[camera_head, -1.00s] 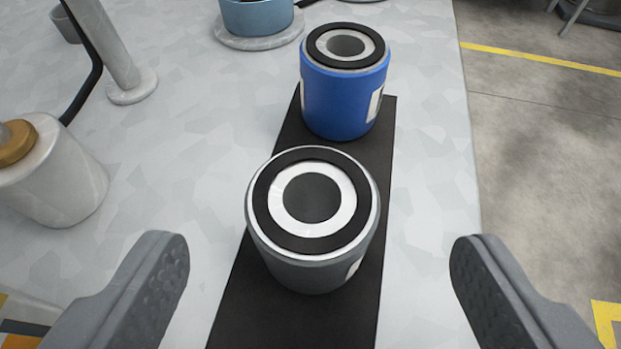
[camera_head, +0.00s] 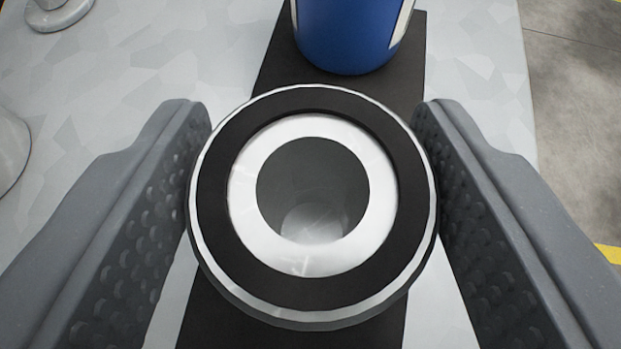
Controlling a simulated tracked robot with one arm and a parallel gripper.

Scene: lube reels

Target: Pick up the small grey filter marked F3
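The small grey filter (camera_head: 320,305) stands upright on the black strip, seen from above. It has a black ring, a pale inner ring and a dark central hole. No F3 marking shows from this angle; its lower body is hidden under its rim. My gripper (camera_head: 312,180) has one finger on each side of the filter. Both textured pads come up against its sides with no clear gap, so it looks shut on the filter.
A blue filter (camera_head: 350,40) stands just behind on the same black strip (camera_head: 275,65), close beyond the fingertips. A pale round base (camera_head: 58,12) is at the top left.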

